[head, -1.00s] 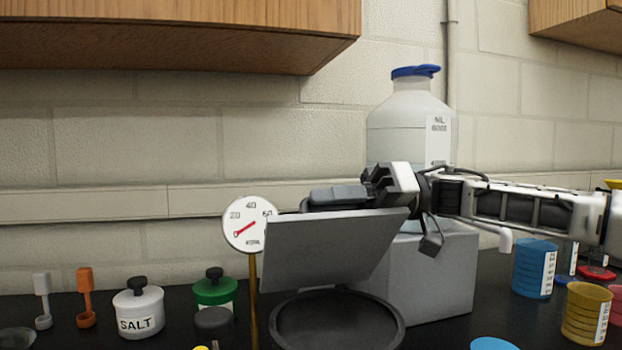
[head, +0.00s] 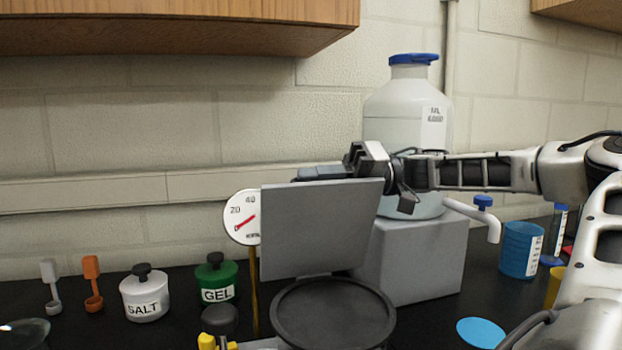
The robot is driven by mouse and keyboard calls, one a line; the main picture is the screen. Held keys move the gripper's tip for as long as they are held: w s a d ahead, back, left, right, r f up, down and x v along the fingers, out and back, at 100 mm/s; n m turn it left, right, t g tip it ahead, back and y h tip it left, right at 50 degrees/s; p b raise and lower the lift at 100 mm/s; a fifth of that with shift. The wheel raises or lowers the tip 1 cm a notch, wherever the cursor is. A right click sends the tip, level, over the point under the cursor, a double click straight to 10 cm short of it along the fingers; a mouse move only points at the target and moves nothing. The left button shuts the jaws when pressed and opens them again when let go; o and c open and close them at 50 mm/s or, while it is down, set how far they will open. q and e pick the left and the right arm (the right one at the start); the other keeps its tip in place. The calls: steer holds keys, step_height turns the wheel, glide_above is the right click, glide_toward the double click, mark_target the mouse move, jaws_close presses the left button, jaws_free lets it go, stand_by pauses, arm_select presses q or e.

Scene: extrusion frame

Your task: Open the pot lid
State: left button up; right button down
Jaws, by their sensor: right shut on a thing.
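The pot's lid is a flat grey square panel (head: 318,232), raised and standing nearly upright behind the pot. The pot (head: 333,314) shows as a dark round top with a raised rim in front of the lid, low in the picture. My right gripper (head: 316,175) is at the lid's upper edge, shut on the lid. Its fingertips are partly hidden behind that edge, so the exact contact does not show. My left gripper is not in view.
A pressure gauge (head: 242,217) on a brass stem stands close to the lid's left edge. A large bottle (head: 405,112) on a grey block (head: 430,255) stands behind. Salt (head: 145,295) and gel (head: 217,283) jars are at left. A blue beaker (head: 520,250) is at right.

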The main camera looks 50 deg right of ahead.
steer(key=c, duration=1.5)
jaws_free()
arm_select(q)
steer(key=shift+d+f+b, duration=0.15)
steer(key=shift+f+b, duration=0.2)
steer(key=shift+b, duration=0.5)
arm_select(e)
steer(key=v, duration=1.6)
steer(key=shift+w, duration=0.1)
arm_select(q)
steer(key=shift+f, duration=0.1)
